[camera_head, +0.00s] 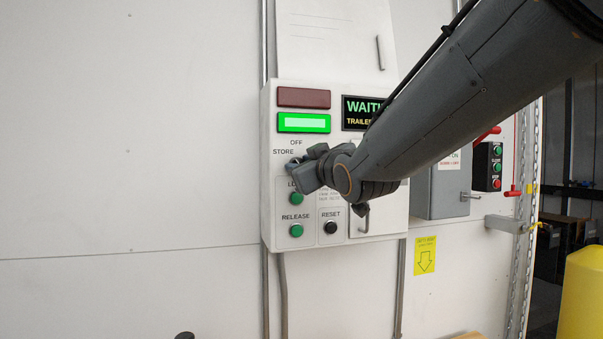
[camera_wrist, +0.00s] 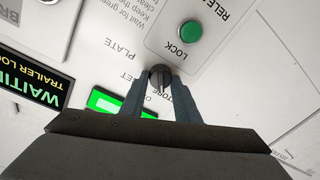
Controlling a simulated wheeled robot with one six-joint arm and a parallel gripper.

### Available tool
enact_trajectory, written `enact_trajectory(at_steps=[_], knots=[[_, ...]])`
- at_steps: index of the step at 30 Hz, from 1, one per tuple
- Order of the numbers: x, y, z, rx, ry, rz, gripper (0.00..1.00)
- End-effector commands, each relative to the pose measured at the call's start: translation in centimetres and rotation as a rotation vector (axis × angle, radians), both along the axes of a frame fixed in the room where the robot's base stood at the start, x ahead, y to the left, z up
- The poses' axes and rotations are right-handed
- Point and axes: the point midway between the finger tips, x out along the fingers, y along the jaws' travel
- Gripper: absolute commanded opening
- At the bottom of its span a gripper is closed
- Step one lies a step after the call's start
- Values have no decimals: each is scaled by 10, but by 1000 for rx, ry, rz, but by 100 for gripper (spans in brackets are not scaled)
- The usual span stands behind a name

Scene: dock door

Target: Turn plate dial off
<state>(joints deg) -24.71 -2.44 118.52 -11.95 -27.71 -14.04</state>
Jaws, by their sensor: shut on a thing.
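The plate dial (camera_wrist: 160,77) is a small dark round knob on the white control panel. In the wrist view it sits between the two fingertips of my gripper (camera_wrist: 161,82), which is shut on it. A pale mark shows on the knob, but I cannot tell exactly which label it points to. The lettering PLATE is beside it, with STORE and other partly covered words around it. In the head view my gripper (camera_head: 308,170) is at the panel (camera_head: 267,220), just below the labels OFF and STORE, and it hides most of the dial.
Green LOCK (camera_wrist: 190,30) and RELEASE (camera_head: 296,231) buttons and a black RESET button (camera_head: 331,228) are below the dial. A lit green indicator (camera_head: 304,122) and a WAITING display (camera_head: 358,112) are above. A grey box (camera_head: 436,195) and a yellow post (camera_head: 583,295) stand to the right.

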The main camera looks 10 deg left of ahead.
Motion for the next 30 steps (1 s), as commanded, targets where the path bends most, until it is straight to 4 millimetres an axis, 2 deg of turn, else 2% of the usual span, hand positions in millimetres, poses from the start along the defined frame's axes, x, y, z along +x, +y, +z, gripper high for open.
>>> enact_trajectory(at_steps=[15, 30], knots=[[1, 0, -4, 392, 190, 2, 6], [0, -1, -3, 560, 273, 0, 6]])
